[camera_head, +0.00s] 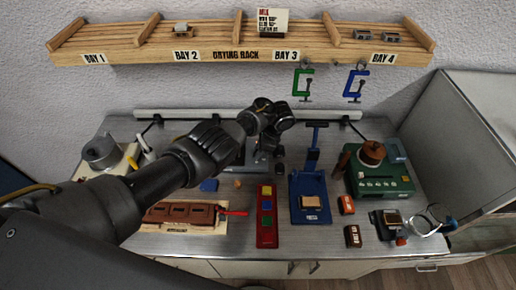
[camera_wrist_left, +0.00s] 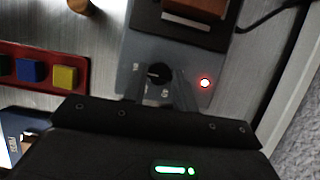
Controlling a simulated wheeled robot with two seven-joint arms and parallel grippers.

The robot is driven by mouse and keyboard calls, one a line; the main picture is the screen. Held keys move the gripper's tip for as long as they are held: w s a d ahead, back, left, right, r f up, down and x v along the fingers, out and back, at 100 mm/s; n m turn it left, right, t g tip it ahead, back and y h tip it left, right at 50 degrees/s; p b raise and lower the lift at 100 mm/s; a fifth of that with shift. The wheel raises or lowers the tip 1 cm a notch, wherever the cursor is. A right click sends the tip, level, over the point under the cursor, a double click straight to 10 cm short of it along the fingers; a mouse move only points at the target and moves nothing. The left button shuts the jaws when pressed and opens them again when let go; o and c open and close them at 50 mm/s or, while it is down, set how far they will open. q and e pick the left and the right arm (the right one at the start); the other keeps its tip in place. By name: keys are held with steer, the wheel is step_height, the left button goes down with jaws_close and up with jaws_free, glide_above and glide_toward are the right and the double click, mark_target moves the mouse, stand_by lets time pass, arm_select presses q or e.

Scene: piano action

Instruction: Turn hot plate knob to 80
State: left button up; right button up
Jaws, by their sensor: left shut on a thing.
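The hot plate (camera_wrist_left: 140,47) is a grey box with a dark top, shown in the left wrist view. Its front panel has a round black knob (camera_wrist_left: 157,71) with a white pointer mark and small printed numbers, too blurred to read surely. A red light (camera_wrist_left: 205,83) glows on the panel beside it. My left gripper (camera_wrist_left: 159,82) is shut on the knob, one finger on each side. In the head view my left gripper (camera_head: 267,146) reaches down over the hot plate (camera_head: 236,158), hiding its knob and most of its body. My right gripper is not in view.
A red tray (camera_head: 267,238) with coloured blocks stands in front of the hot plate. A blue press (camera_head: 310,190) and a green machine (camera_head: 380,184) stand to the right. A wooden drying rack (camera_head: 220,50) hangs on the wall above. A brown jig (camera_head: 180,213) lies below my left arm.

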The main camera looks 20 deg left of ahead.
arm_select(q)
steer(key=shift+s+f, duration=0.1)
steer(key=shift+f, duration=0.05)
stand_by(0.3)
steer(key=o, duration=1)
steer(key=shift+c, duration=0.2)
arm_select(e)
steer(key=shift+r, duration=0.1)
